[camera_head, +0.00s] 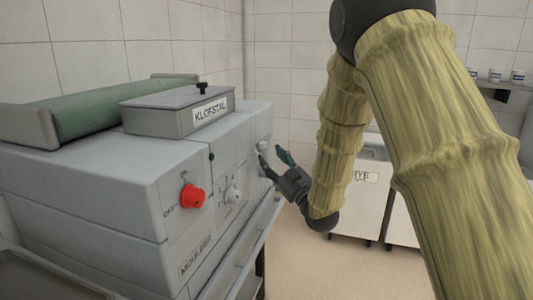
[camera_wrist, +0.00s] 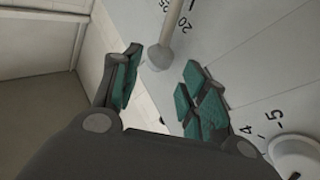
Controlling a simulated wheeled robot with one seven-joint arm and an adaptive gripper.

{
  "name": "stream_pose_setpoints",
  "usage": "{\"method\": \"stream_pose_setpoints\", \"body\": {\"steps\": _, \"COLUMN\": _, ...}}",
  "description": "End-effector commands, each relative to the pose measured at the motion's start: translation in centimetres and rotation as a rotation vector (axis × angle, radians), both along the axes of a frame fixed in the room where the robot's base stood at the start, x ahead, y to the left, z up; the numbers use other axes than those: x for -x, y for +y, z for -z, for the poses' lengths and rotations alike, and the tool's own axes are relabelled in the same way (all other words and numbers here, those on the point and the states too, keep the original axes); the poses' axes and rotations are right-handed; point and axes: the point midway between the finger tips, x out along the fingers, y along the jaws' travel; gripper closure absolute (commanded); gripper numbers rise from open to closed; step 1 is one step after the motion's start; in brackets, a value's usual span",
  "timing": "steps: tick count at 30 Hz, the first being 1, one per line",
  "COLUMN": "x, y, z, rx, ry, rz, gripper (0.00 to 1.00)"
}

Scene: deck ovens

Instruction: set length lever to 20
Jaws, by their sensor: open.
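The length lever (camera_wrist: 172,28) shows in the wrist view as a pale rod with a rounded end knob (camera_wrist: 159,57). Its rod runs up out of the picture between the printed marks 25 and 20, so its pivot is hidden. My gripper (camera_wrist: 163,75) is open, with green-padded fingers on either side of the knob's end. The knob appears at the gap between the fingertips; I cannot tell whether either finger touches it. In the head view my gripper (camera_head: 273,159) is at the right end of the machine's front panel, beside a small white part (camera_head: 263,146).
The grey moulder (camera_head: 90,180) carries a red on/off knob (camera_head: 192,196) and a white dial (camera_head: 232,195). A white knob (camera_wrist: 295,155) near marks 4 and 5 is close to the right finger. White bins (camera_head: 403,225) stand behind my arm; floor between is clear.

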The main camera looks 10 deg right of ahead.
Motion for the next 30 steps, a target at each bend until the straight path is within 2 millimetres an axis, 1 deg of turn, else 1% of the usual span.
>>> {"method": "stream_pose_setpoints", "body": {"steps": 1, "x": 0.9, "y": -0.4, "z": 0.4, "rx": 0.0, "ry": 0.003, "rz": 0.001, "gripper": 0.57}}
{"method": "stream_pose_setpoints", "body": {"steps": 6, "x": 3.3, "y": -1.5, "z": 1.4, "rx": 0.0, "ry": 0.002, "rz": 0.0, "gripper": 0.57}}
{"method": "stream_pose_setpoints", "body": {"steps": 12, "x": 5.2, "y": -2.3, "z": 2.1, "rx": 0.0, "ry": 0.002, "rz": 0.001, "gripper": 0.57}}
{"method": "stream_pose_setpoints", "body": {"steps": 18, "x": 5.8, "y": -2.6, "z": 2.3, "rx": 0.0, "ry": 0.0, "rz": 0.0, "gripper": 0.57}}
{"method": "stream_pose_setpoints", "body": {"steps": 26, "x": 5.8, "y": -2.6, "z": 2.4, "rx": 0.0, "ry": 0.001, "rz": 0.0, "gripper": 0.57}}
{"method": "stream_pose_setpoints", "body": {"steps": 29, "x": 5.9, "y": -2.6, "z": 3.3, "rx": -0.001, "ry": 0.024, "rz": 0.005, "gripper": 0.57}}
{"method": "stream_pose_setpoints", "body": {"steps": 30, "x": 5.9, "y": -2.7, "z": 4.2, "rx": -0.001, "ry": 0.046, "rz": 0.011, "gripper": 0.57}}
